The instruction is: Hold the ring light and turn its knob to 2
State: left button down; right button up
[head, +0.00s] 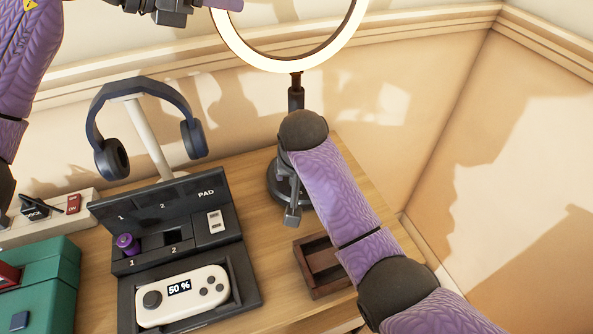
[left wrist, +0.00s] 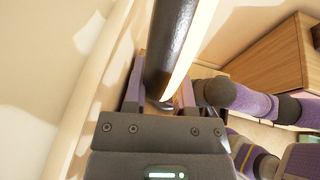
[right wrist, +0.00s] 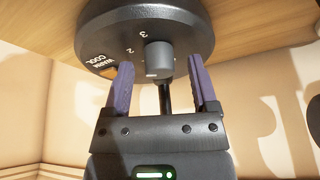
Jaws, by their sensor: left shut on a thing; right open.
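The ring light's glowing ring (head: 297,68) is at the top of the head view, on a dark stem above a round black base (head: 277,185). My left gripper (head: 210,5) is shut on the ring's left side; the left wrist view shows the black-backed ring (left wrist: 170,45) between its fingers. My right gripper (head: 292,212) is low at the base, partly hidden by my arm. In the right wrist view, its open fingers (right wrist: 160,70) stand on both sides of the grey knob (right wrist: 159,57). Marks 2, 3 and COOL show on the base; which one the knob points to is unclear.
A black case (head: 240,275) with a white controller (head: 182,298) reading 50 % sits left of the base. Headphones (head: 146,90) hang on a stand behind it. A small wooden tray (head: 315,270) lies beside my right arm. The wall corner is close on the right.

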jog(key=v, duration=0.7)
jog(key=shift+r, duration=0.25)
pick_arm(q)
jog(key=shift+c, duration=1.8)
grip_release()
